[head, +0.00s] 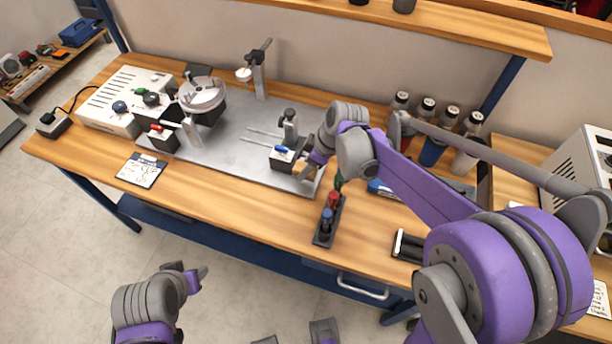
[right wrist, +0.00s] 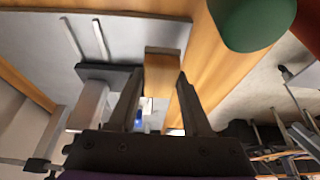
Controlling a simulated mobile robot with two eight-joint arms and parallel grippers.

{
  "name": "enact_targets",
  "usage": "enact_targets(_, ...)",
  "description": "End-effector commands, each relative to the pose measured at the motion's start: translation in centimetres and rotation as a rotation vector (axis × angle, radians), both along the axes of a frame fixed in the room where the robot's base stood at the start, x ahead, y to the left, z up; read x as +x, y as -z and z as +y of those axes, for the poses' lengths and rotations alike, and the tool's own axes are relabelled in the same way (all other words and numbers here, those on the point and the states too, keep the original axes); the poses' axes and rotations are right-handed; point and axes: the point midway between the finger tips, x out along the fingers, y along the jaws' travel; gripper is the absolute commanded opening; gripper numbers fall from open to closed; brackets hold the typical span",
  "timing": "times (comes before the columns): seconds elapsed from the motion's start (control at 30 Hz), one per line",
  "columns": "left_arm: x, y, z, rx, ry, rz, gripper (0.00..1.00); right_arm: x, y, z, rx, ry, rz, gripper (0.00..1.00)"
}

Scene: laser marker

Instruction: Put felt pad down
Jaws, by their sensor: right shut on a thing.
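My right gripper (head: 309,166) is over the right end of the grey metal plate (head: 225,152), beside the dark block with a blue lever (head: 283,157). It is shut on a small tan block-like piece with a grey edge, which I take to be the felt pad (head: 299,171). In the right wrist view the pad (right wrist: 160,72) sits between the fingertips (right wrist: 157,88), above or close to the plate; I cannot tell if it touches. My left gripper (head: 189,274) is low in front of the bench, away from everything; its jaw opening is unclear.
A narrow rack with green, red and blue-topped pieces (head: 325,228) stands just in front of my right gripper. Several bottles (head: 430,130) stand behind my right arm. A white box (head: 128,98) and round fixture (head: 203,95) are at left.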

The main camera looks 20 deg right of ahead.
Motion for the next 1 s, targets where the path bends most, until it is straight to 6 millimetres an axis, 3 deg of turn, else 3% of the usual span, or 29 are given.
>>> enact_targets(0.37, -0.1, 0.5, 0.0, 0.000, 0.000, 0.002, 0.50, 0.0, 4.4, 0.0, 0.000, 0.000, 0.000, 0.00)
enact_targets(0.77, -0.2, 0.8, 0.0, 0.000, 0.000, 0.004, 0.50, 0.0, 5.0, 0.0, 0.000, 0.000, 0.000, 0.00)
enact_targets(0.8, -0.2, 0.8, 0.0, 0.000, 0.000, 0.004, 0.50, 0.0, 4.9, 0.0, 0.000, 0.000, 0.000, 0.54)
enact_targets(0.93, -0.2, 0.7, 0.0, 0.000, 0.000, 0.003, 0.50, 0.0, 4.9, 0.0, 0.000, 0.000, 0.000, 0.77)
enact_targets(1.0, -0.2, 0.7, 0.0, 0.000, 0.000, 0.003, 0.50, 0.0, 4.9, 0.0, 0.000, 0.000, 0.000, 0.79)
